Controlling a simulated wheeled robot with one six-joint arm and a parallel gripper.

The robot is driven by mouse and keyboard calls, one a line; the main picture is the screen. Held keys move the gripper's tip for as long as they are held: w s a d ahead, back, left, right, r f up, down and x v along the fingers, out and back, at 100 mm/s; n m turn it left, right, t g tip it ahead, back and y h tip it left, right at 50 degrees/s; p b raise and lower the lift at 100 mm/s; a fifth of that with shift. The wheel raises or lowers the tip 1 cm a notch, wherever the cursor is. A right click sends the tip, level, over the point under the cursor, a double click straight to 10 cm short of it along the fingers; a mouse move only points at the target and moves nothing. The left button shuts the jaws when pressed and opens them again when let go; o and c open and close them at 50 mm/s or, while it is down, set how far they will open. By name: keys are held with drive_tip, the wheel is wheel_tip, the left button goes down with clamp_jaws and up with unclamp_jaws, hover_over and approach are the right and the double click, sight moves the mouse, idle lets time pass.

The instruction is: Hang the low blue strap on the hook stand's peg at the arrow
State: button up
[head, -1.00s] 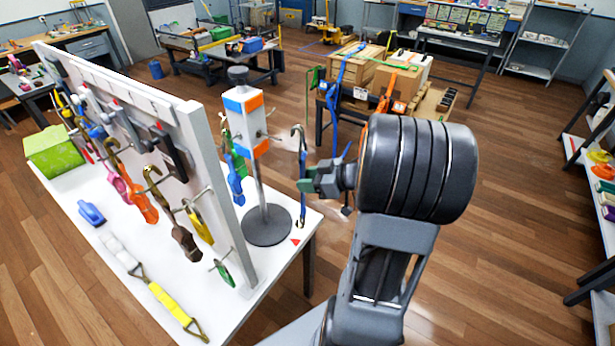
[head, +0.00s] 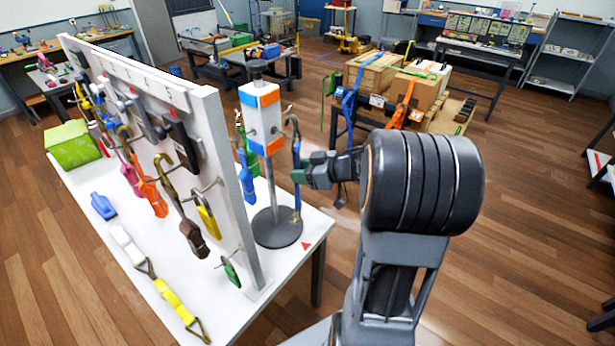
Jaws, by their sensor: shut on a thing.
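The hook stand (head: 260,100) is a post with a white, blue and orange block on a round dark base (head: 277,229). A red arrow (head: 306,246) lies on the white table to the right of the base. My gripper (head: 300,172) is shut on a blue strap (head: 297,152), just right of the stand. The strap hangs upright, its metal hook (head: 290,121) on top and its lower end (head: 297,212) over the base. The hook is close to the block's right-hand peg (head: 279,131); I cannot tell whether they touch. Other straps, one of them blue (head: 250,175), hang at the stand's left.
A white pegboard wall (head: 222,150) with several hanging straps and locks stands left of the stand. A yellow strap (head: 172,300) and a blue item (head: 103,206) lie on the table (head: 130,260). Boxes (head: 372,72) stand on a table behind. Open floor lies to the right.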

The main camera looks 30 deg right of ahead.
drive_tip(key=shift+w+a+f+b, duration=0.15)
drive_tip(key=shift+w+a+b, duration=0.25)
drive_tip(key=shift+w, duration=0.5)
drive_tip(key=shift+w+a+f+p, duration=0.2)
drive_tip(key=shift+w+f+p, duration=0.15)
drive_tip(key=shift+w, duration=0.05)
drive_tip(key=shift+f, duration=0.2)
drive_tip(key=o, duration=1.2)
drive_tip(key=shift+c, duration=0.2)
drive_tip(key=v, duration=1.3)
drive_tip(key=shift+s+d+b, duration=0.2)
drive_tip(key=shift+s+b, duration=0.15)
drive_tip(key=shift+b, duration=0.05)
